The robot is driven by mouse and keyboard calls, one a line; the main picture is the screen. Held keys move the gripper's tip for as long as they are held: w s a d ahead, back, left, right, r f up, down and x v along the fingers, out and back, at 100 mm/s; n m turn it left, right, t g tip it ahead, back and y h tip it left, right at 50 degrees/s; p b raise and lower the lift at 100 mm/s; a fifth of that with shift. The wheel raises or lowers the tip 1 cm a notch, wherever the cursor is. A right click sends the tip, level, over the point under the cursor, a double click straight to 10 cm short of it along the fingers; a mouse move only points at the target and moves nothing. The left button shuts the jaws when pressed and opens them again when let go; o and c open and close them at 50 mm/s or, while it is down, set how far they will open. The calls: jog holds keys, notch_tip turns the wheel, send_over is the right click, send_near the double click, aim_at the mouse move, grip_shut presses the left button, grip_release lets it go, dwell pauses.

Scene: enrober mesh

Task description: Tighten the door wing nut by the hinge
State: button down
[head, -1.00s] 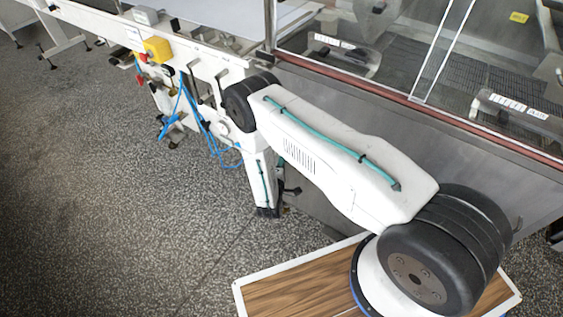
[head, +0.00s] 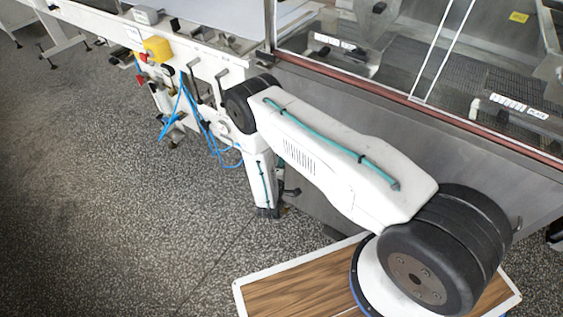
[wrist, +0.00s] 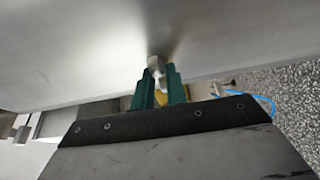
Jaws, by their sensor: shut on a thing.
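In the wrist view, the wing nut (wrist: 156,64) is a small pale metal piece against a grey metal panel (wrist: 75,55). My gripper (wrist: 158,80) has two green fingers, one on each side of the nut, and is shut on it. The lower part of the nut is hidden between the fingers. In the head view my arm reaches down beside the machine, and the gripper and wing nut are hidden behind it. The hinge cannot be made out.
The machine's glazed guard (head: 360,50) and steel side (head: 320,100) stand right of my arm. A conveyor frame with a yellow switch box (head: 158,49) and blue hoses (head: 185,110) is at the left. The speckled floor (head: 110,210) is clear at the left.

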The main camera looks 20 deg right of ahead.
jog(key=shift+s+d+f, duration=0.1)
jog(key=shift+s+d, duration=0.05)
dwell(0.8)
jog(key=c, duration=1.5)
grip_release()
jog(key=v, duration=0.7)
jog(key=shift+s+a, duration=0.25)
jog(key=shift+s, duration=0.1)
